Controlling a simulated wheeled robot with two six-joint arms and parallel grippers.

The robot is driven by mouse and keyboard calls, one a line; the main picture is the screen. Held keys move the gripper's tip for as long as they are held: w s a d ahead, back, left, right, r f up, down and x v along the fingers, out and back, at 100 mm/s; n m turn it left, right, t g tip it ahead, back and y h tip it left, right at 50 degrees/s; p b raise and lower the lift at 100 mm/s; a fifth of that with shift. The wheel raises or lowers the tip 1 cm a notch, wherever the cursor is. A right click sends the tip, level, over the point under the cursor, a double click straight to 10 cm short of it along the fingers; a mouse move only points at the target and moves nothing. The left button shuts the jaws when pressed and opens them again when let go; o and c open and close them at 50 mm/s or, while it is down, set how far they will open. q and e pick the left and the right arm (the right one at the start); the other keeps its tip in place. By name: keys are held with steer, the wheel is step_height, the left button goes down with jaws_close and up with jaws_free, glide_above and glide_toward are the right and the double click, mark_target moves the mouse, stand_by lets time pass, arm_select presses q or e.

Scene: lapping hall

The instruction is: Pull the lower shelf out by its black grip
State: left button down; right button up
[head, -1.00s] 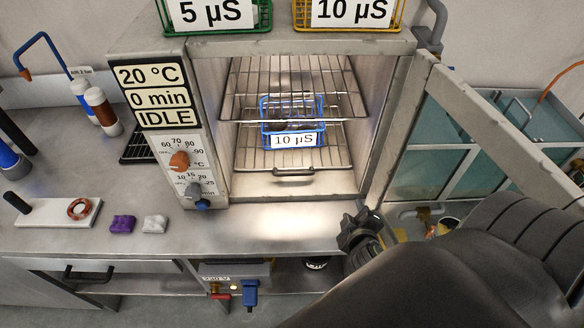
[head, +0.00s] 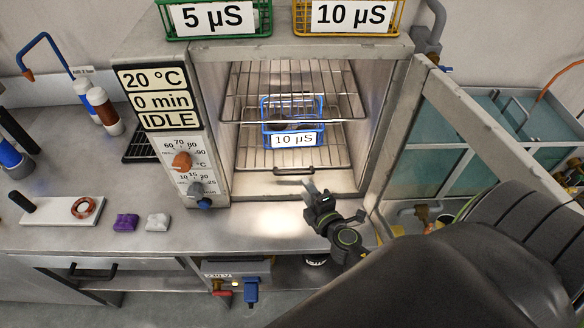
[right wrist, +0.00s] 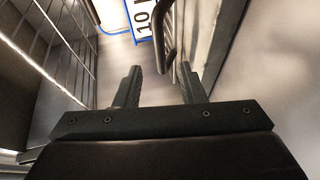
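The lower shelf (head: 255,158) is a wire rack inside the open oven chamber. Its black grip (head: 294,170) is a dark bar at the front edge. In the right wrist view the grip (right wrist: 168,45) shows just ahead of my fingertips, roughly in line with the gap between them. My right gripper (head: 314,191) is at the chamber mouth, in front of and slightly right of the grip. In the right wrist view its two fingers (right wrist: 160,68) are apart with nothing between them. A blue basket (head: 292,139) labelled 10 µS stands on the lower shelf. My left gripper is not in view.
An upper wire shelf (head: 255,92) is above the basket. The open oven door (head: 495,140) stands on the right, beside my right arm. The control panel (head: 172,130) is at the left. The bench top (head: 260,222) in front of the chamber is clear.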

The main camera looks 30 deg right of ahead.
steer(key=x, duration=1)
steer(key=shift+w+d+b, duration=0.1)
steer(key=shift+w+b, duration=0.2)
steer(key=shift+b, duration=0.05)
jaws_close()
